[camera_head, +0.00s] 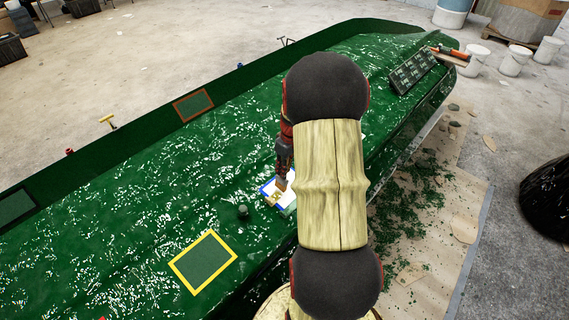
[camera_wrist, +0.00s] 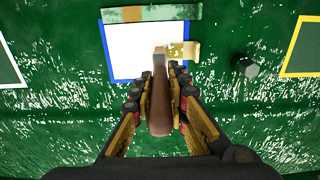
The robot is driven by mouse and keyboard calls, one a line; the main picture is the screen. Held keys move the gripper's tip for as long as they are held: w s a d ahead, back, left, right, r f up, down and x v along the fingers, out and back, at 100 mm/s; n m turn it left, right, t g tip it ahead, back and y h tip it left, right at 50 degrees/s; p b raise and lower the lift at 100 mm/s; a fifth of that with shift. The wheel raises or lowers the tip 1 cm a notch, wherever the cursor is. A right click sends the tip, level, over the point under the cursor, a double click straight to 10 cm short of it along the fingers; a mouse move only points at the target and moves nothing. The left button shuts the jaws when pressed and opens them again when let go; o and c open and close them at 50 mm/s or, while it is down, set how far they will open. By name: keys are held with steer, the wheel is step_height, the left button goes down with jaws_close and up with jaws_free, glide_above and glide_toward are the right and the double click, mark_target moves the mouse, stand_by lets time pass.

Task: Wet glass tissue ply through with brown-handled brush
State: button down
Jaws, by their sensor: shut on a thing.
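A white rectangular patch with a blue border (camera_head: 270,188), apparently the glass tissue ply, lies on the green hull mould (camera_head: 150,200). It also shows in the wrist view (camera_wrist: 125,50). My gripper (camera_wrist: 161,95) is shut on the brown-handled brush (camera_wrist: 159,112). The handle points back towards my wrist, and its pale head end is over the right part of the white patch. A tan piece (camera_wrist: 186,49) shows at the brush head; I cannot tell whether it is bristles or something on the patch. I cannot tell whether the bristles touch. My arm hides part of the mould in the head view.
A yellow-framed rectangle (camera_head: 203,262) and a dark knob (camera_head: 243,211) are close to the patch. An orange-framed rectangle (camera_head: 193,104) lies farther back. A mottled green strip (camera_wrist: 150,12) borders the patch. White buckets (camera_head: 514,60) stand on the floor at the far right.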

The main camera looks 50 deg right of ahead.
steer(key=s+a, duration=0.4)
steer(key=a, duration=0.1)
steer(key=shift+s+a+f+b, duration=0.2)
steer(key=shift+a+f+b, duration=0.1)
steer(key=shift+f+b, duration=0.05)
steer(key=shift+w+f+b, duration=0.1)
steer(key=shift+f+b, duration=0.5)
steer(key=shift+f, duration=0.2)
stand_by(0.7)
steer(key=shift+d, duration=0.1)
